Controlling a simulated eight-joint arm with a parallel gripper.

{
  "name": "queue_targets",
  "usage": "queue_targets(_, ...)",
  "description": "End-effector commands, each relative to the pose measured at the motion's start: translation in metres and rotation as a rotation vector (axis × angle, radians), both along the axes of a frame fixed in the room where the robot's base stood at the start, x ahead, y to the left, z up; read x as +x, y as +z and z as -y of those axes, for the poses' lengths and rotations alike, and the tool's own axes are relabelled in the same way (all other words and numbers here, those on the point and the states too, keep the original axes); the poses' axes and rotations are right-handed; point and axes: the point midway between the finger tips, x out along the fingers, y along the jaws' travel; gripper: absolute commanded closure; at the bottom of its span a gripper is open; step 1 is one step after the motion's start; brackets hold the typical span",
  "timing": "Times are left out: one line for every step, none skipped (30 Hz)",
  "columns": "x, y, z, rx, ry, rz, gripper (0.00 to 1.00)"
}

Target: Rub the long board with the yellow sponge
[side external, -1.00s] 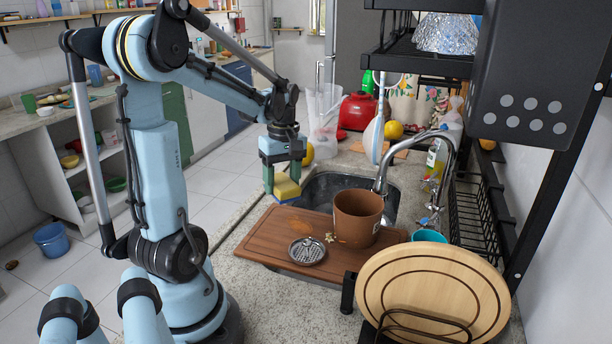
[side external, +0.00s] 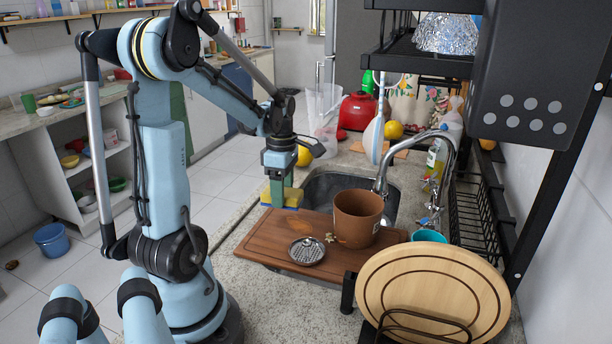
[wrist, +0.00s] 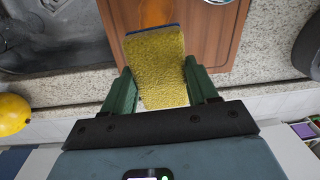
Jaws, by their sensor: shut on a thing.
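The long board (side external: 262,240) is a brown wooden board lying across the counter and part of the sink. An orange-brown smear (side external: 300,227) shows on its upper face. My gripper (side external: 279,190) is shut on the yellow sponge (side external: 268,196), which has a blue underside. In the side view the sponge is at the far left end of the board, low over it; I cannot tell if it touches. In the wrist view the sponge (wrist: 157,68) sits between my green fingers and hides part of the board (wrist: 205,40).
A brown pot (side external: 358,218) and a small metal strainer (side external: 306,250) stand on the board. The sink (side external: 325,187) and faucet (side external: 448,150) lie behind it. A round wooden board (side external: 432,295) stands in a rack at the front right. A yellow fruit (wrist: 12,114) is beside the sink.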

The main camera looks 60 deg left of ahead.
Motion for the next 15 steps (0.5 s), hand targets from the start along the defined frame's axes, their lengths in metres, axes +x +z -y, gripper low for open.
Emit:
queue_targets(0.0, -0.005, 0.0, 0.0, 0.0, 0.0, 0.66)
queue_targets(0.0, -0.008, 0.0, 0.0, -0.001, 0.0, 0.66)
queue_targets(0.0, -0.011, 0.0, 0.0, -0.001, 0.0, 0.66)
queue_targets(0.0, -0.014, 0.0, 0.0, -0.001, 0.0, 0.66)
queue_targets(0.0, -0.017, 0.0, 0.0, -0.001, 0.0, 0.66)
queue_targets(0.0, -0.02, 0.0, 0.0, -0.001, 0.0, 0.66)
queue_targets(0.0, -0.023, 0.0, 0.0, -0.001, 0.0, 0.66)
queue_targets(0.0, -0.026, 0.0, 0.0, -0.001, 0.0, 0.66)
queue_targets(0.0, -0.029, 0.0, 0.0, -0.001, 0.0, 0.66)
queue_targets(0.0, -0.032, 0.0, 0.0, -0.001, 0.0, 0.66)
queue_targets(0.001, -0.035, 0.0, 0.0, -0.001, 0.0, 0.66)
queue_targets(0.001, -0.039, 0.0, 0.0, -0.001, 0.0, 0.66)
queue_targets(0.0, -0.041, 0.0, 0.0, -0.001, 0.0, 0.66)
queue_targets(0.0, -0.044, 0.0, 0.0, -0.002, 0.0, 0.66)
queue_targets(0.001, -0.05, 0.0, 0.0, -0.002, 0.0, 0.66)
